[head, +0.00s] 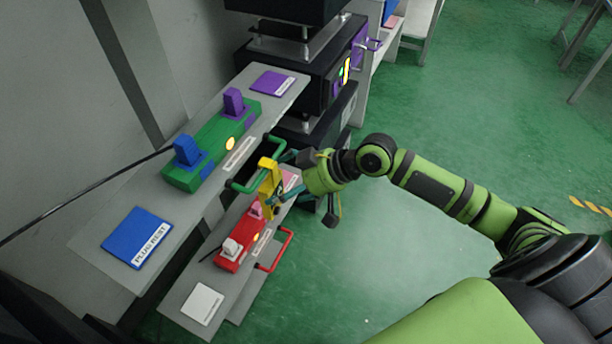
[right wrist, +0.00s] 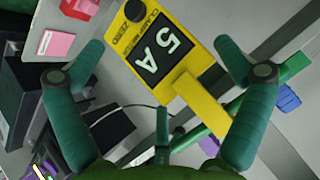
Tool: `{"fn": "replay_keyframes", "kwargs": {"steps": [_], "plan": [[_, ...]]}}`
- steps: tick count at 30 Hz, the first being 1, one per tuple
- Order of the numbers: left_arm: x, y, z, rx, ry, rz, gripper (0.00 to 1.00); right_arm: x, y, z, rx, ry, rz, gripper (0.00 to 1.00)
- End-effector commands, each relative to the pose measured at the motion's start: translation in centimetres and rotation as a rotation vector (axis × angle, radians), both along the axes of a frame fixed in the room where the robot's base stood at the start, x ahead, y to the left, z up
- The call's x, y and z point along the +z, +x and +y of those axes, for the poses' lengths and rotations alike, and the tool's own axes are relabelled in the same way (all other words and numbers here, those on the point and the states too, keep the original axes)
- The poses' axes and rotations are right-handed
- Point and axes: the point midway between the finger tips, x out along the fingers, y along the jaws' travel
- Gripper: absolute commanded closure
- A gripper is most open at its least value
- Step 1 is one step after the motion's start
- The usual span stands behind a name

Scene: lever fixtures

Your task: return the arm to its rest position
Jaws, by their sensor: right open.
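My right arm reaches in from the right in the head view. Its teal-fingered right gripper (head: 283,176) is beside a yellow clamp meter (head: 267,182), near the front edge of the upper shelf. In the right wrist view, the fingers of the gripper (right wrist: 160,55) are spread wide. The meter (right wrist: 185,45) shows between them, with a dark display reading "5 A" and a yellow arm. I cannot tell whether a finger touches it. My left gripper is not in view.
The upper shelf (head: 92,245) carries a green lever fixture (head: 212,150), a blue plate (head: 138,238) and a purple plate (head: 272,82). The lower shelf (head: 180,310) has a red lever fixture (head: 238,250) and white plate (head: 203,304). Black equipment (head: 290,72) stands behind. Green floor at right is open.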

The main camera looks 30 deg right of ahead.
Motion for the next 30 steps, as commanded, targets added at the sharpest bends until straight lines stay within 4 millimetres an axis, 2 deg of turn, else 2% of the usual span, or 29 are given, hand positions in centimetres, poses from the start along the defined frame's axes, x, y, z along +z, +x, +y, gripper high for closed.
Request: {"fn": "replay_keyframes", "kwargs": {"steps": [1, 6, 15, 26, 29, 30], "plan": [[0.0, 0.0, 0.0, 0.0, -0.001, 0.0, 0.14, 0.7, -0.6, -0.9, 0.0, -0.008, -0.001, 0.0], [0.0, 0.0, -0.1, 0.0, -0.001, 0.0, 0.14, 2.9, -2.4, -3.2, 0.001, -0.008, 0.003, 0.0], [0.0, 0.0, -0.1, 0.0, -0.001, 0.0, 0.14, 5.2, -4.0, -5.2, 0.0, -0.001, 0.002, 0.0], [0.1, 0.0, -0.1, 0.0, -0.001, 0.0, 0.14, 5.3, -3.8, -5.8, -0.017, 0.001, -0.003, 0.0], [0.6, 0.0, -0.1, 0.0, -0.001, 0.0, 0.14, 3.8, -2.2, -7.7, -0.093, -0.004, -0.01, 0.0], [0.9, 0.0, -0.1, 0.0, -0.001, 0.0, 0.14, 2.6, -1.3, -9.0, -0.144, -0.011, -0.014, 0.0]]}}
